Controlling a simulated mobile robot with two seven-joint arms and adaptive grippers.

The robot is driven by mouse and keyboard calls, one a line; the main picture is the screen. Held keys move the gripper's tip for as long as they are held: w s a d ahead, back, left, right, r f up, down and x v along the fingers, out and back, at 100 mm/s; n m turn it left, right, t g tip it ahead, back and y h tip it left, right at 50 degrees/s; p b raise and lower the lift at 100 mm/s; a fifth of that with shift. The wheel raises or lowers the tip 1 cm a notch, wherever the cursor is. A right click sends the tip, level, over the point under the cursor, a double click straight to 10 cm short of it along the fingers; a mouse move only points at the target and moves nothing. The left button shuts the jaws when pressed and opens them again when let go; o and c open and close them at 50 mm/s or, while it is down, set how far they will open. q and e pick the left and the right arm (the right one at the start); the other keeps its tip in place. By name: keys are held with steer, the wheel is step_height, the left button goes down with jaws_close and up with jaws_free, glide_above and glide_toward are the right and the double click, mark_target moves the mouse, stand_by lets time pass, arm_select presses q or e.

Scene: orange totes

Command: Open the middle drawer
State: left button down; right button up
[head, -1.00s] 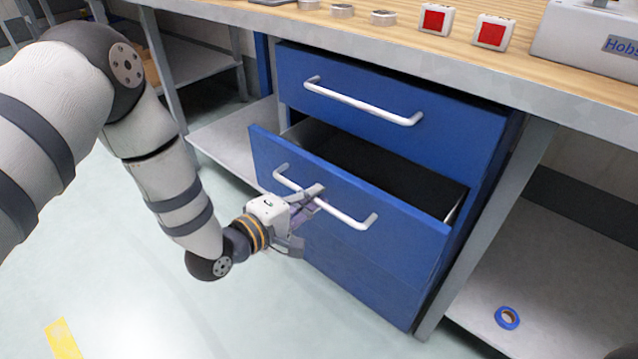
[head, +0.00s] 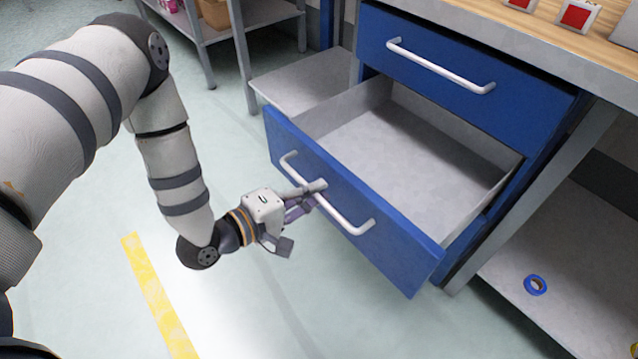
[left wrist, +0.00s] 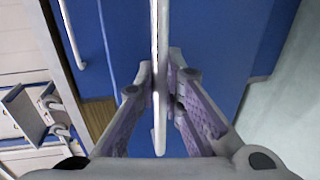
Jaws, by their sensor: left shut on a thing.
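The blue middle drawer (head: 345,225) is pulled well out in the head view, and its empty grey inside (head: 410,140) shows. Its white bar handle (head: 352,224) runs across the front. My left gripper (head: 312,192) is shut on this handle near its middle. In the left wrist view the handle (left wrist: 160,50) passes between the two fingers of my left gripper (left wrist: 160,85). The blue top drawer (head: 430,70) above is closed. My right gripper is not in view.
A wooden worktop (head: 540,40) with red-faced blocks (head: 577,17) lies above the drawers. A blue tape roll (head: 535,285) lies on the lower shelf at right. Open floor with a yellow stripe (head: 158,295) lies in front of the drawer.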

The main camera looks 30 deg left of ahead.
arm_select(q)
steer(key=c, duration=1.7)
jaws_free()
steer(key=shift+s, duration=0.15)
steer(key=v, duration=1.2)
